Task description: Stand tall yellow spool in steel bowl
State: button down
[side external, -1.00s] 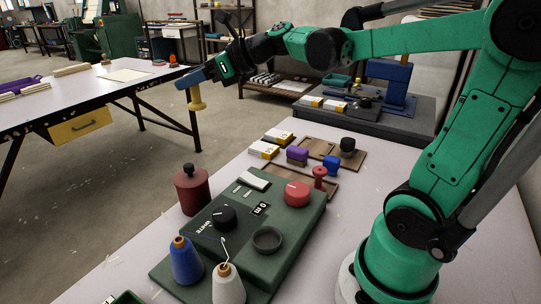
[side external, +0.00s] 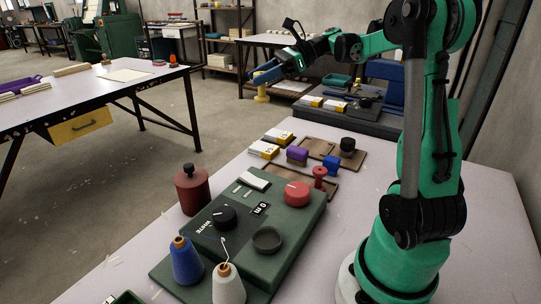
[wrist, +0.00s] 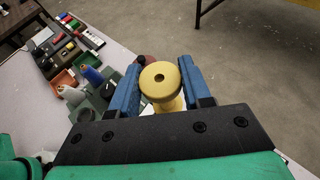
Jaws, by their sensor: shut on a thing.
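The yellow spool (side external: 261,93) hangs upright from my gripper (side external: 266,76), in the air beyond the table's far left edge. In the wrist view the spool (wrist: 160,82) sits between the two blue fingers, its round top with a centre hole facing the camera. My gripper (wrist: 159,80) is shut on it. A dark grey, round, shallow dish (side external: 267,240) sits on the green machine in the side view. I cannot tell whether it is the steel bowl; no clearly steel bowl shows.
The green machine (side external: 245,215) carries knobs. Near it stand a red canister (side external: 192,190), a blue cone spool (side external: 186,262) and a white one (side external: 228,285). Small boxes and a red spool (side external: 320,178) lie farther back.

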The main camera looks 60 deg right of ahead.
jog(key=shift+s+d+f+n, duration=0.15)
jog(key=shift+s+d+n, duration=0.15)
jog(key=shift+s+d, duration=0.75)
jog(key=shift+g, duration=0.3)
notch_tip(320, 180, down, 20)
jog(key=shift+r, duration=0.2)
jog(key=shift+f, duration=0.1)
jog(key=shift+c, duration=2)
grip_release()
